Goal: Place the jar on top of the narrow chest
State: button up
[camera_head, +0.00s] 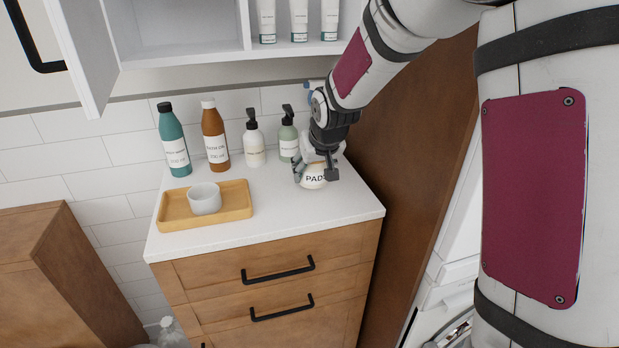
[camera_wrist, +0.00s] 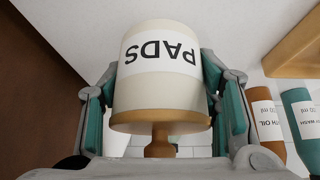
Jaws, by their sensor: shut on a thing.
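The jar is a cream container labelled "PADS" (camera_head: 315,181) with a wooden lid and knob. It is at the right part of the white top of the narrow wooden chest (camera_head: 290,223). My gripper (camera_head: 316,174) is shut on the jar from above, one finger on each side. In the wrist view the jar (camera_wrist: 160,80) fills the space between the fingers. It looks upright and at or just above the chest top; I cannot tell whether its base touches. The gripper partly hides the jar's upper part in the head view.
A wooden tray (camera_head: 238,209) with a small white cup (camera_head: 204,198) sits left on the chest. A teal bottle (camera_head: 173,139), a brown bottle (camera_head: 214,132) and two pump bottles stand behind. An open wall cabinet (camera_head: 190,50) hangs above. A tall brown panel stands right.

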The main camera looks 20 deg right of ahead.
aim_at(313, 181)
jog(key=shift+w+f, duration=0.1)
jog(key=shift+f, duration=1.6)
jog(key=shift+f, duration=0.1)
jog(key=o, duration=1.3)
jog(key=shift+f, duration=0.1)
